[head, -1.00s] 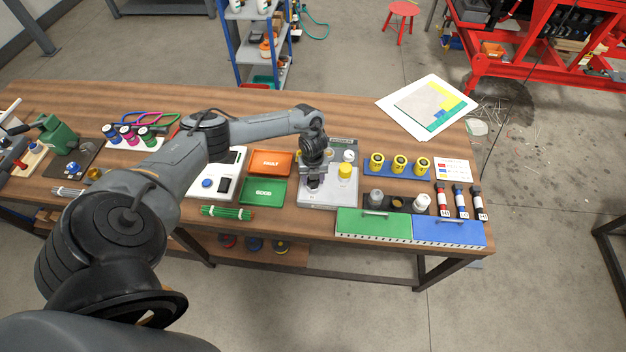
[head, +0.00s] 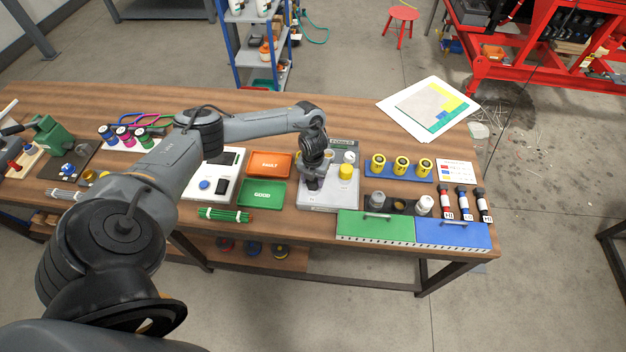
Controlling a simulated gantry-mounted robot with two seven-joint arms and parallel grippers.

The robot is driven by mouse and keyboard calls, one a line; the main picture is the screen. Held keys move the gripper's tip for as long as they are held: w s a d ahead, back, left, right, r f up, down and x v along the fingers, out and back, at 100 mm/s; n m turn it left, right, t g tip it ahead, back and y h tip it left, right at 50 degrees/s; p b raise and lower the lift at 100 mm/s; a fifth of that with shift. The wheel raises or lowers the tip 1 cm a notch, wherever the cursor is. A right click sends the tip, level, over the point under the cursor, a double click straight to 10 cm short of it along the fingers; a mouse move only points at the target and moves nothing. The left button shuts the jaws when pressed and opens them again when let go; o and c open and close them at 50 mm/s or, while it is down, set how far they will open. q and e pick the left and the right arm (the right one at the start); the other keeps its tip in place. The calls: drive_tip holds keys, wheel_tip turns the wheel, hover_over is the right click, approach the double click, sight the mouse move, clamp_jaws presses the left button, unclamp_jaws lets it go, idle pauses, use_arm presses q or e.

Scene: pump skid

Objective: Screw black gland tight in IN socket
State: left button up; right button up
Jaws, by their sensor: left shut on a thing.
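My left gripper (head: 314,186) points down over the left part of a light grey skid plate (head: 335,203). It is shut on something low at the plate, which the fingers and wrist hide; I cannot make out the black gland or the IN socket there. A yellow cap-like part (head: 346,172) stands on the plate just right of the gripper. A white part (head: 349,157) stands behind it. My right gripper is not in view.
Orange (head: 269,164) and green (head: 262,193) trays lie left of the plate. A blue holder with yellow parts (head: 400,166) is at right. Green (head: 375,228) and blue (head: 451,232) lidded boxes line the front edge. Small grey and white fittings (head: 424,205) stand behind them.

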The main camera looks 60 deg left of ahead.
use_arm(q)
drive_tip(key=o, duration=1.1)
